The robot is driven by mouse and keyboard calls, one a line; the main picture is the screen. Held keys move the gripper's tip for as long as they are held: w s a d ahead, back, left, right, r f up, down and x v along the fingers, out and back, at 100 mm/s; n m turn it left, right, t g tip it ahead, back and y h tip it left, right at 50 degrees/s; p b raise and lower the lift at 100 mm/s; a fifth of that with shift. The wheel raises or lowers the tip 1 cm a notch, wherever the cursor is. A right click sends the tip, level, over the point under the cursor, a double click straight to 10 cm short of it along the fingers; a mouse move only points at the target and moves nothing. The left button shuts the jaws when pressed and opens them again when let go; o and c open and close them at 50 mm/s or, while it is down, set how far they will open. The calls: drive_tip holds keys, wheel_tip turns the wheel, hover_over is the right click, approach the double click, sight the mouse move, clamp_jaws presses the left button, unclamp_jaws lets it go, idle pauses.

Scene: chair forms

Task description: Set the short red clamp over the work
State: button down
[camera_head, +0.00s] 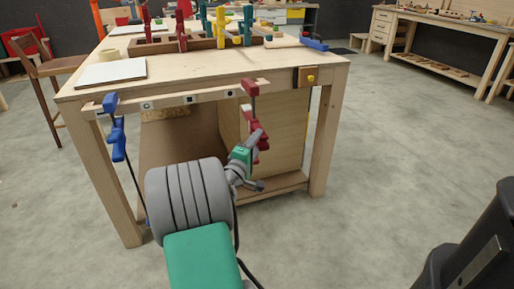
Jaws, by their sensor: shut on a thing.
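A pale wooden strip with dark square marks (170,102), which looks like the work, runs along the front edge of the bench. A red clamp (250,88) stands upright at the strip's right part, its upper jaw level with the bench edge and its red lower part below. My gripper (250,152) is shut on the red clamp's lower part; the fingers are small and partly hidden by my wrist. I cannot tell whether the jaws touch the strip. A blue clamp (117,138) sits at the strip's left end, its long bar hanging down.
A wooden rack (160,47) with several red, green, yellow and blue clamps stands on the bench top (200,70). A white board (111,73) lies at the left. A bench leg (325,145) stands to the right. Open floor (400,160) lies right of the bench.

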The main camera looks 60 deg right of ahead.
sight(251, 130)
drive_tip(key=shift+w+d+r, duration=0.15)
drive_tip(key=shift+w+d, duration=2.4)
drive_tip(key=shift+a, duration=0.3)
